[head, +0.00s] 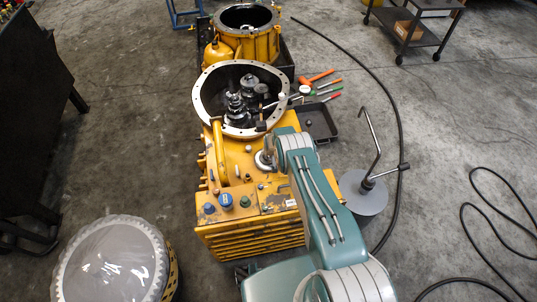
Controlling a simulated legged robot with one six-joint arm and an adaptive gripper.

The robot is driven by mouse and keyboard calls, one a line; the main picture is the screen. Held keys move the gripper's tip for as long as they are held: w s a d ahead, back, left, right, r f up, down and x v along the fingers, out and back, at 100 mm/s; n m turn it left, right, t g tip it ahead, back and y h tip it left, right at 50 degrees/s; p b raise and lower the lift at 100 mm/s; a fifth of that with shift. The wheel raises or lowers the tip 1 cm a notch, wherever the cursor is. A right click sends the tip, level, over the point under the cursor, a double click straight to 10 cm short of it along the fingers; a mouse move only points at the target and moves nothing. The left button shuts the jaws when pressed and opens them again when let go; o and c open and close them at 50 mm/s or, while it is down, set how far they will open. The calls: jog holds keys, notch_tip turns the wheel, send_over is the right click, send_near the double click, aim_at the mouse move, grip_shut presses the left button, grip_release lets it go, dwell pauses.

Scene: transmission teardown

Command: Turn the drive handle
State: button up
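A bent metal crank rod (374,135) stands up from a round grey disc (366,201) on the floor at the right. It looks like the drive handle, with a short side arm ending in a dark knob (403,166). My teal arm reaches up from the bottom to the yellow transmission housing (228,160), left of the rod and apart from it. My gripper (268,151) is small and dark at the arm's end, over the housing's top near a pale round fitting. Its fingers are too small and partly hidden to tell whether they are open or shut.
A second yellow housing (262,45) stands behind the first. A dark tray (318,122) and several coloured-handled tools lie right of it. A domed drum (112,262) stands at lower left. A black cable (385,85) crosses the floor at right. A cart (415,30) stands at back right.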

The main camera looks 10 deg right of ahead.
jog(key=shift+w+f, duration=0.1)
jog(key=shift+f, duration=0.3)
jog(key=shift+a, duration=0.3)
jog(key=c, duration=0.6)
jog(key=shift+d, duration=0.2)
grip_shut()
jog(key=shift+a+m, duration=0.15)
jog(key=shift+m, duration=0.35)
jog(key=shift+a+f+m+h, duration=0.15)
jog(key=shift+m+h, duration=0.75)
jog(key=shift+m, duration=0.7)
jog(key=shift+w+a+m+g+h, duration=0.1)
jog(key=shift+m+g+h, duration=0.2)
jog(key=shift+m, duration=0.75)
jog(key=shift+a+m+g+h, duration=0.1)
jog(key=shift+m+g+h, duration=0.15)
jog(key=shift+m, duration=1.1)
